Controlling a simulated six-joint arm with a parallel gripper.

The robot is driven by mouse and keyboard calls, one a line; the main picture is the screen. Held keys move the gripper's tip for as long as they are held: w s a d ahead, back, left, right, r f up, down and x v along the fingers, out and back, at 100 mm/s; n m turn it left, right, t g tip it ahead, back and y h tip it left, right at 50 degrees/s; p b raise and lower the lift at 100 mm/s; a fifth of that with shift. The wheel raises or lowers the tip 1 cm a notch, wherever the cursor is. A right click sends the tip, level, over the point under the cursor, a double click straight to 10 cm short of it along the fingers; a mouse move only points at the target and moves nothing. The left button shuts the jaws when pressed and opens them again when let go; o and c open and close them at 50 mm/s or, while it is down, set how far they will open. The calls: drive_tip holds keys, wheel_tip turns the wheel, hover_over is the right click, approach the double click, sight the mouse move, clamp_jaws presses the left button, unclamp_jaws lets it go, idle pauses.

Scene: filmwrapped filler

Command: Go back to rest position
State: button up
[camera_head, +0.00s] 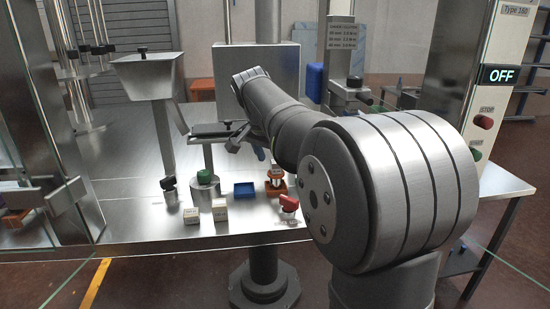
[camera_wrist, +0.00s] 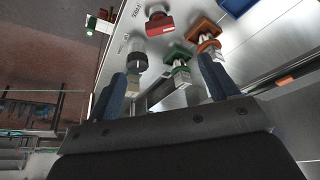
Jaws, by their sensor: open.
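My gripper shows in the wrist view (camera_wrist: 168,82) with its two blue fingers spread apart. Nothing is clasped between them; a black knob and small things on the steel table lie beyond the fingertips. In the head view my arm reaches away over the table, and the gripper end is partly hidden behind the arm links, above the tabletop. No marker for a rest position is visible.
The steel table (camera_head: 130,215) carries a blue tray (camera_head: 245,190), an orange tray (camera_head: 277,188) with small items, a green knob (camera_head: 204,176), a red knob (camera_head: 289,203) and two small boxes (camera_head: 220,210). A hopper (camera_head: 147,76) stands left. A control post (camera_head: 490,90) reads OFF.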

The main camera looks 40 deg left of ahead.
idle(0.3)
drive_tip(key=x, duration=1.7)
drive_tip(key=shift+f, duration=0.25)
drive_tip(key=shift+r, duration=0.15)
drive_tip(key=shift+w+f, duration=0.1)
drive_tip(key=shift+f, duration=0.2)
drive_tip(key=shift+a+r+m, duration=0.1)
drive_tip(key=shift+r+m, duration=0.05)
drive_tip(key=shift+m, duration=0.25)
drive_tip(key=v, duration=1.7)
drive_tip(key=n+g+y, duration=0.1)
drive_tip(key=n+y, duration=0.2)
drive_tip(key=n, duration=0.6)
approach(288, 199)
drive_tip(key=a+f, duration=0.1)
drive_tip(key=w+a+f, duration=0.1)
drive_tip(key=f, duration=0.1)
drive_tip(key=a+f, duration=0.1)
drive_tip(key=a, duration=0.1)
drive_tip(key=shift+w+f, duration=0.3)
drive_tip(key=shift+w+d+f+g, duration=0.25)
drive_tip(key=shift+w+f+g, duration=0.1)
drive_tip(key=shift+f, duration=0.25)
drive_tip(key=shift+w+d+f+n, duration=0.1)
drive_tip(key=shift+d+f+n, duration=0.1)
drive_tip(key=shift+f+n, duration=0.15)
drive_tip(key=shift+w+d+f+n, duration=0.15)
drive_tip(key=shift+d+f+n, duration=0.1)
drive_tip(key=shift+f, duration=0.2)
